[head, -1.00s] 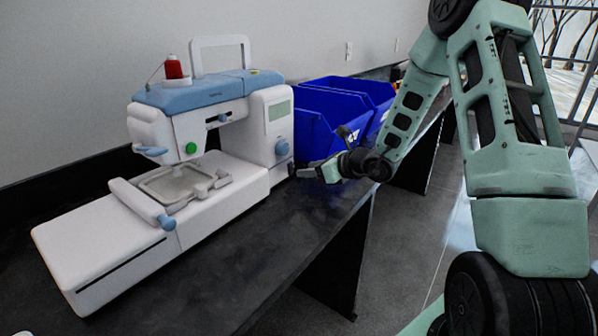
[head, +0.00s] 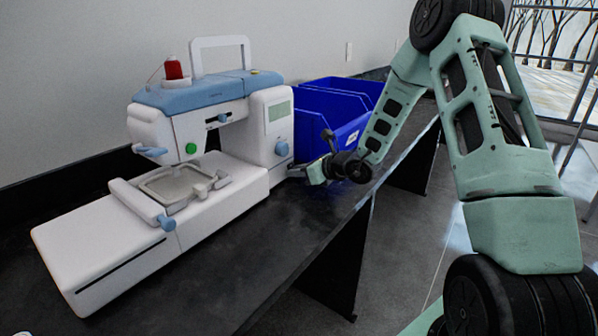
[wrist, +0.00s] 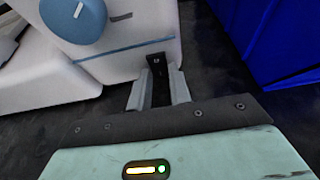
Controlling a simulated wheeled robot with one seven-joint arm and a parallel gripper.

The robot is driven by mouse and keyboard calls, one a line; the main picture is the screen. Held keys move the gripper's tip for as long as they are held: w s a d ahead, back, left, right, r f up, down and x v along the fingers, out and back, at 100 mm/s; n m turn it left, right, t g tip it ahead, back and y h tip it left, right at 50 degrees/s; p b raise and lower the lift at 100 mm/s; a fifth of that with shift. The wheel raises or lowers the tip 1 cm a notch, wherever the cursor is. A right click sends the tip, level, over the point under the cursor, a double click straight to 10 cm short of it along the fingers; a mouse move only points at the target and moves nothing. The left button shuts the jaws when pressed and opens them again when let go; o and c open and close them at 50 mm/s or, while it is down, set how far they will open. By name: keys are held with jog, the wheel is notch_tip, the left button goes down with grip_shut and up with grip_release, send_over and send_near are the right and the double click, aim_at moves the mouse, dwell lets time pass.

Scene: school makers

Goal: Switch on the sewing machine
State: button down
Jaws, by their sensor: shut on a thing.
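My gripper (head: 298,172) is low at the machine's right end. In the wrist view, my gripper (wrist: 160,88) has its two grey fingers close around a small black part (wrist: 155,66) at the foot of the machine's side (wrist: 120,62). It is shut on this part; whether the part is the switch is not clear. The blue knob also shows in the wrist view (wrist: 76,18).
Blue bins (head: 345,132) stand on the table just right of the machine, close behind my arm; a blue bin wall also fills the wrist view's upper right (wrist: 275,40). The table's front edge runs below the gripper. The dark table (head: 225,290) before the machine is clear.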

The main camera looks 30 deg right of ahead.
jog(key=f+t+b, duration=0.1)
jog(key=b, duration=0.2)
jog(key=shift+f+b, duration=0.1)
jog(key=shift+b, duration=0.2)
jog(key=shift+f+t+y+b, duration=0.1)
jog(key=shift+t+y+b, duration=0.3)
jog(key=shift+b, duration=0.75)
jog(key=shift+r+t+b, duration=0.2)
jog(key=shift+t+b, duration=0.2)
jog(key=shift+b, duration=0.3)
jog(key=shift+r, duration=0.1)
jog(key=c, duration=1.3)
grip_release()
jog(key=p+v, duration=0.1)
jog(key=v, duration=1.6)
jog(key=shift+s+d, duration=0.15)
jog(key=shift+s, duration=0.05)
